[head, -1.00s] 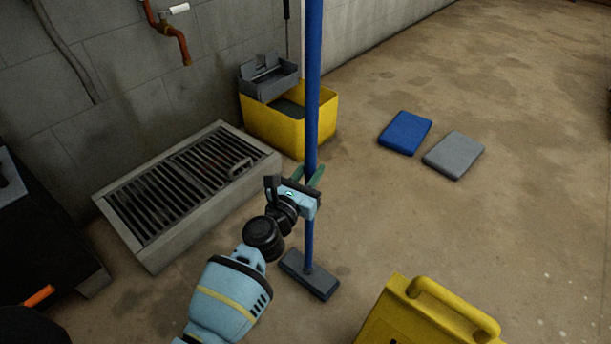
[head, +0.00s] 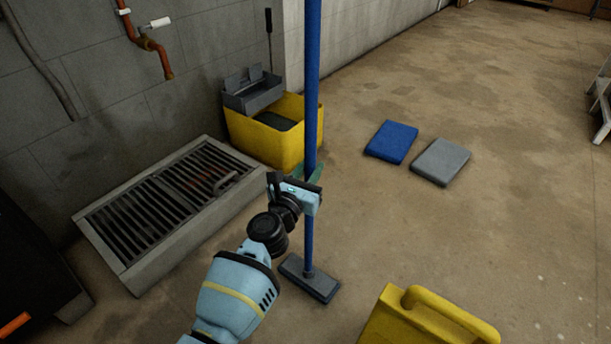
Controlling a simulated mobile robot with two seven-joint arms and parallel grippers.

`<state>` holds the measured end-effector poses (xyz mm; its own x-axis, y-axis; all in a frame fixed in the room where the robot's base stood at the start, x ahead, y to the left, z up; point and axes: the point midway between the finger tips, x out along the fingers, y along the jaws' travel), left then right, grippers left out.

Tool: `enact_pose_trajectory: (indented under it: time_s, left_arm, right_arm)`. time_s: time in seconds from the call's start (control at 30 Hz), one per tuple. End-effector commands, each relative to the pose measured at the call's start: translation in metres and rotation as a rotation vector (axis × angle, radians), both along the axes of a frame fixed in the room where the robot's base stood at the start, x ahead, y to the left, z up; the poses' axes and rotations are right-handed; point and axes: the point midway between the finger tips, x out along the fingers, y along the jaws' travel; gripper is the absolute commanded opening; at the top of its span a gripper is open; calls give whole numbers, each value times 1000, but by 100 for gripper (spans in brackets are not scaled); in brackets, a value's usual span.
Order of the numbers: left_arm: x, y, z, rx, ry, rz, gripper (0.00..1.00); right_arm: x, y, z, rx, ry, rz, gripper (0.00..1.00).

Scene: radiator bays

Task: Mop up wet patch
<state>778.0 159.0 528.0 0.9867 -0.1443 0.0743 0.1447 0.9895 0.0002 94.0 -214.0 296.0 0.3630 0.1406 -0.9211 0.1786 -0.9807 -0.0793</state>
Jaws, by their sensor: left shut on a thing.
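My left gripper (head: 305,188) is shut on the blue handle of a mop (head: 311,110). The mop stands upright, its flat dark grey head (head: 310,279) at floor level; I cannot tell whether it presses on the floor. Darker, damp-looking stains (head: 455,92) spread over the brown concrete floor; I cannot tell which one is the wet patch. A yellow bucket (head: 300,148) with a grey wringer (head: 252,92) and dark contents stands against the wall behind the mop. My right gripper is not in view.
A grated floor drain basin (head: 105,258) lies left of the mop. A blue pad (head: 391,142) and a grey pad (head: 441,161) lie on the floor to the right. A yellow object with a handle (head: 415,318) stands at the front.

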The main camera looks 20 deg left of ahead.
Motion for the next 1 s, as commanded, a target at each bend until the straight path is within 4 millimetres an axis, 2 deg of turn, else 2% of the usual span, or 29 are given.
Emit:
enact_pose_trajectory:
  time_s: [0.13, 0.47, 1.0]
  left_arm:
    - [9, -3, -1, -1, -1, -1, 0]
    - [14, -5, 0, -1, -1, -1, 0]
    - [48, -19, 1, -1, 0, -1, 0]
  right_arm:
    - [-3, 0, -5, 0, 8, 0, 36]
    - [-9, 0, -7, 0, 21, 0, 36]
    - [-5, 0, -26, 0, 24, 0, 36]
